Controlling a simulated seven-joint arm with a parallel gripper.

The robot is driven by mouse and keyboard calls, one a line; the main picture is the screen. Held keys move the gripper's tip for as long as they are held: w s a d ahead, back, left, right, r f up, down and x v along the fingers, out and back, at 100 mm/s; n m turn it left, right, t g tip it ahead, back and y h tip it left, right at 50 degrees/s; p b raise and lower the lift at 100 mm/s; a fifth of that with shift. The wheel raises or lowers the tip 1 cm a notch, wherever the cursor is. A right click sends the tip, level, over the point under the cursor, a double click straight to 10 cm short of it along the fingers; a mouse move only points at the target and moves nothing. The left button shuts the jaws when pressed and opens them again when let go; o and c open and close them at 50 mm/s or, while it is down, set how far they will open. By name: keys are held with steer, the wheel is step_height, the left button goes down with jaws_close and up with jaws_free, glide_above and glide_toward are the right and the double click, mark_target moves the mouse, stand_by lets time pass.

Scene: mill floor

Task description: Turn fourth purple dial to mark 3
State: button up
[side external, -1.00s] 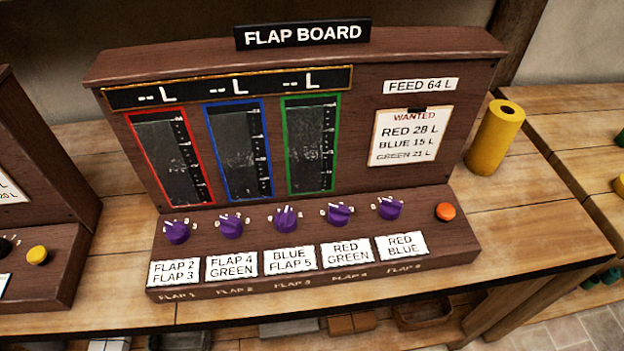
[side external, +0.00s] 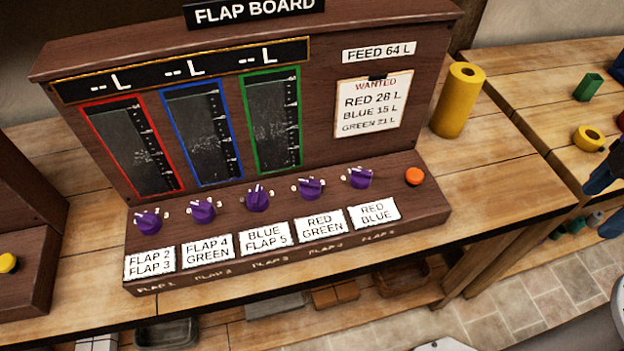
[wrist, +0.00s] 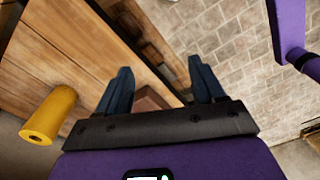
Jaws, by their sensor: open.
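The flap board (side external: 395,45) is a dark brown wooden console with a row of purple dials along its sloped front. The fourth purple dial (side external: 311,188) sits above the label card "RED GREEN" (side external: 320,226), with small pale marks around it. Its pointer is too small to read surely. My gripper (wrist: 162,85) shows dark blue fingers spread apart with nothing held between them. In the side view, dark blue finger parts (side external: 604,178) show at the right edge, well right of the board and apart from every dial.
A yellow cylinder (side external: 457,100) stands right of the board; it also shows in the wrist view (wrist: 50,114). An orange button (side external: 414,176) sits right of the dials. A green block (side external: 588,87) and a yellow ring (side external: 588,138) lie on the right-hand table. Bare wood (side external: 500,205) lies between.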

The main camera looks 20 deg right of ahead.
steer(key=w+a+f+n+y, duration=0.1)
steer(key=w+a, duration=0.3)
steer(key=w, duration=0.4)
steer(key=w+a+f+n+y, duration=0.1)
steer(key=w+a+f, duration=0.3)
steer(key=w, duration=0.4)
steer(key=w+a+f+n+y, duration=0.2)
steer(key=w+a+f+n, duration=0.1)
steer(key=w+a, duration=0.3)
steer(key=shift+w+a+f, duration=0.1)
steer(key=shift+w+a, duration=0.05)
steer(key=shift+w, duration=0.35)
steer(key=shift+w+a+f, duration=0.1)
steer(key=shift+w, duration=0.4)
glide_toward(315, 181)
steer(key=x, duration=0.5)
steer(key=shift+a+r, duration=0.15)
steer(key=x, duration=0.3)
steer(key=shift+f, duration=0.4)
steer(key=shift+a+f, duration=0.2)
steer(key=shift+f, duration=0.4)
steer(key=c, duration=1)
